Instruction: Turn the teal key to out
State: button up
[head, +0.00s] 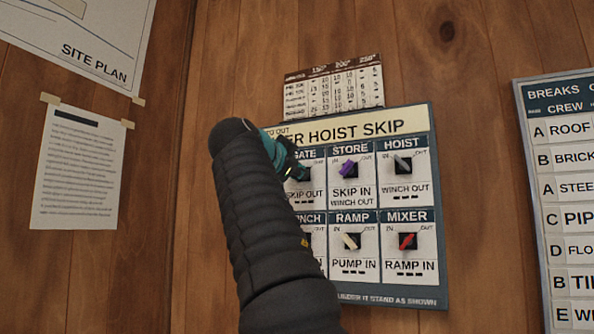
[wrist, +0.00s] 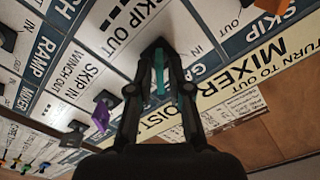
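In the head view my gripper (head: 292,168) is at the GATE plate, and my arm hides most of that plate and the key. The key's exact angle between IN and OUT is unclear.
A purple key (head: 348,168) on STORE is close beside GATE. A grey key (head: 402,163) is on HOIST, a cream key (head: 351,241) on RAMP and a red key (head: 407,241) on MIXER. The board's heading reads HOIST SKIP at its end. A breaks board (head: 545,180) hangs at right.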

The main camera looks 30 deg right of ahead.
jog(key=shift+o, duration=0.2)
jog(key=v, duration=1.2)
dwell(0.5)
